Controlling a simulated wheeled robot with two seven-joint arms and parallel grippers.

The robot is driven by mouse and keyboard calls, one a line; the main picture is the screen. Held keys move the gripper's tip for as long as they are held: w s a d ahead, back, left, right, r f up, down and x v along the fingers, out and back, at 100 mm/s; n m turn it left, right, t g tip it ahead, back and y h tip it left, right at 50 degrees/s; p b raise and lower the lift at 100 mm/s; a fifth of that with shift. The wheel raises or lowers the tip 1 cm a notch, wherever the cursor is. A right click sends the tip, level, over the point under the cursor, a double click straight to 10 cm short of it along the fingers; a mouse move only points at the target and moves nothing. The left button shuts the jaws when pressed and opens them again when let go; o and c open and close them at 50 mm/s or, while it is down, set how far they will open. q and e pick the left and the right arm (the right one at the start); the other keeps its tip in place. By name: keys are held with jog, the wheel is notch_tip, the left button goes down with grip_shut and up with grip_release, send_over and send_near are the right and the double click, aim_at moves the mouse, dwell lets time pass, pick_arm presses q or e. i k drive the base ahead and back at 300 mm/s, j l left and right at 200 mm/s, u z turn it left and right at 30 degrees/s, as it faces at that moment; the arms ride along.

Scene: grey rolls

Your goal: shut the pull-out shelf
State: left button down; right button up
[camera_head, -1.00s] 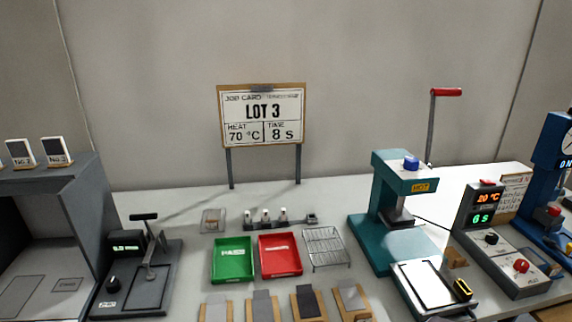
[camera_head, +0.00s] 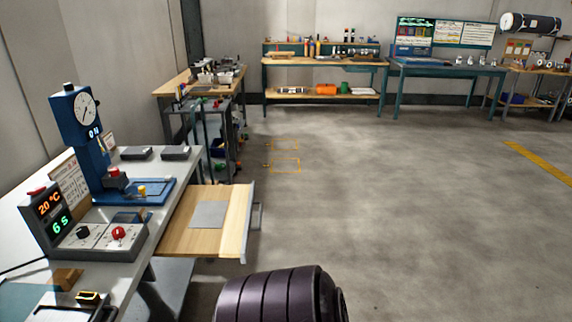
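The pull-out shelf (camera_head: 180,238) is a light wooden board that sticks out from the right side of the bench, below the bench top. Its front panel (camera_head: 238,226) has a grey handle (camera_head: 256,217) on the outer face. A flat grey sheet (camera_head: 209,214) lies on the board. A dark ribbed cylindrical part, which seems to be my own arm, shows at the bottom centre, in front of the shelf and apart from it in the picture. Neither gripper shows.
The bench carries a blue press with a dial (camera_head: 86,106) and a control box (camera_head: 90,234) reading 20 °C and 6 s. Open grey floor (camera_head: 400,210) lies right of the shelf. Other workbenches (camera_head: 325,72) stand along the back wall.

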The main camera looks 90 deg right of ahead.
aim_at(206, 220)
jog(key=l+z, duration=0.1)
jog(key=z, duration=0.35)
jog(key=l+z, duration=0.15)
jog(key=z, duration=0.3)
jog(key=l+z, duration=0.1)
jog(key=z, duration=0.35)
jog(key=l+z, duration=0.1)
jog(key=z, duration=0.35)
jog(key=i+l+z, duration=0.1)
jog(key=z, duration=0.3)
jog(key=i+l+z, duration=0.1)
